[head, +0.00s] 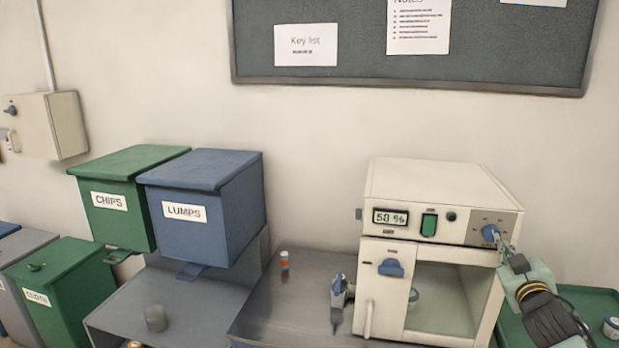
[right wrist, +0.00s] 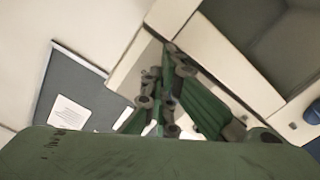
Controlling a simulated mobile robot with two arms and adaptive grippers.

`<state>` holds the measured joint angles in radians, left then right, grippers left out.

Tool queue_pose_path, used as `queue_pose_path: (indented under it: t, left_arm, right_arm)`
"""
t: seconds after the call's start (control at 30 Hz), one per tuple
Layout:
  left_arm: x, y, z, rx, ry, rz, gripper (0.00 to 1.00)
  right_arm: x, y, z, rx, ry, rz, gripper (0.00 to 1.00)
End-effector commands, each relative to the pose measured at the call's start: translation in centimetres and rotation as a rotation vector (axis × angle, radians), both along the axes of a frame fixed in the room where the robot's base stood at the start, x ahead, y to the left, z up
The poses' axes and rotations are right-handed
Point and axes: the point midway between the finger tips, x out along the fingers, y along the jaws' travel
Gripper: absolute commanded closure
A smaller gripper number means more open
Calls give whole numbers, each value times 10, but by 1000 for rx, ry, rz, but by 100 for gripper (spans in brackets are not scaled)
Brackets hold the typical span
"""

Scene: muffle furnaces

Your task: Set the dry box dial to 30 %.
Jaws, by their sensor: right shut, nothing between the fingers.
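The dry box (head: 440,185) is a cream cabinet at the right in the head view. Its display (head: 390,217) appears to read 58 %, though the second digit is not sharp. The blue dial (head: 491,232) is on a grey panel at the top right of its front. My right gripper (head: 505,248) is shut and empty, with its tips right at the dial. I cannot tell whether they touch it. The right wrist view shows the closed green fingers (right wrist: 168,75) in front of the cabinet; they hide the dial there. My left gripper is not in view.
The box has a green switch (head: 429,224), a dark knob and a windowed door with a blue latch (head: 391,267). A blue-grey item (head: 339,290) and a small orange-labelled bottle (head: 285,261) stand left of it. A green tray (head: 575,300) lies right.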

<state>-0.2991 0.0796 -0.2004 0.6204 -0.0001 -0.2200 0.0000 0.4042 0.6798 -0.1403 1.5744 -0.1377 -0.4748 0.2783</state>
Motion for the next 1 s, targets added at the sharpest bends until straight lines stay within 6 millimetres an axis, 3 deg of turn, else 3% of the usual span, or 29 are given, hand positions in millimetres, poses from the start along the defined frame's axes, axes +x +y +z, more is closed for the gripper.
queue_pose_path:
  t: [0.03,0.2,1.0]
  left_arm:
    - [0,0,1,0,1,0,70]
    - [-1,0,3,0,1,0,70]
    - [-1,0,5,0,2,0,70]
  right_arm:
    - [1,-2,12,-1,-19,-2,100]
    - [1,0,14,-2,-21,-2,100]
    - [5,17,-1,1,-15,6,100]
